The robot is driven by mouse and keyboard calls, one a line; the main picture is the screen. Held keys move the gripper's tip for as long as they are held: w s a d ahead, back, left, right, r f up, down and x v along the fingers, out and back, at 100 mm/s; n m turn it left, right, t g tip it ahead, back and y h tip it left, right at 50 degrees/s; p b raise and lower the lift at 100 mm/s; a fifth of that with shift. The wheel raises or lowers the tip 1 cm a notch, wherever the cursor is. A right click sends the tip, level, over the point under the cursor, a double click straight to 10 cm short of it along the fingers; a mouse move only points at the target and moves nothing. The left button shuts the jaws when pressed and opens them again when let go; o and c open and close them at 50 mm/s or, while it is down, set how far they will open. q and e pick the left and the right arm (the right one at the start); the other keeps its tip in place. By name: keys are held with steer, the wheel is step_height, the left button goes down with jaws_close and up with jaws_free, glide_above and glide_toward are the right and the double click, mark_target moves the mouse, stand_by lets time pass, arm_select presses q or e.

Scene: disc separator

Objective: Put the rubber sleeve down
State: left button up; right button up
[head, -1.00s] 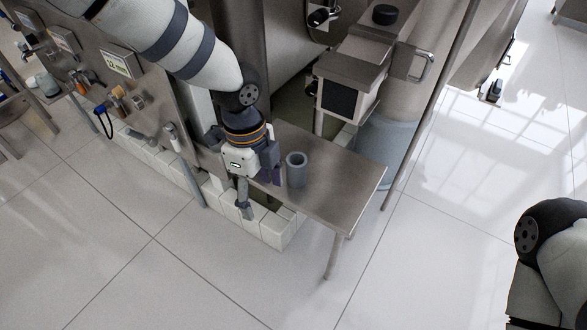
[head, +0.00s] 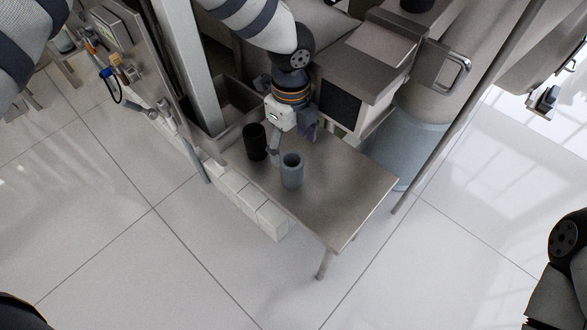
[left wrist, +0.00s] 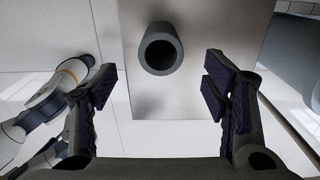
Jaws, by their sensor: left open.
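The rubber sleeve appears to be the grey hollow cylinder (head: 291,172) standing upright on the metal table (head: 343,200). In the left wrist view the sleeve (left wrist: 161,50) shows its open end, ahead of the gap between my fingers and touching neither. My left gripper (head: 291,146) is open and empty, just behind the sleeve in the head view. Its dark finger pads also show wide apart in the left wrist view (left wrist: 160,88). My right gripper is out of view; only part of my right arm shows at the right edge.
A black cylinder (head: 255,142) stands on the table left of the sleeve. A steel box housing with a dark panel (head: 340,107) rises behind the table, beside a blue-grey drum (head: 405,150). White blocks (head: 250,202) line the table's left side. The table's front right is clear.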

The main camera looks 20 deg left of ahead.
mark_target(292, 160)
arm_select(q)
step_height(292, 160, down, 7)
steer(key=shift+r+b, duration=0.1)
steer(key=shift+b, duration=0.35)
steer(key=c, duration=1.4)
steer(key=shift+w, duration=0.1)
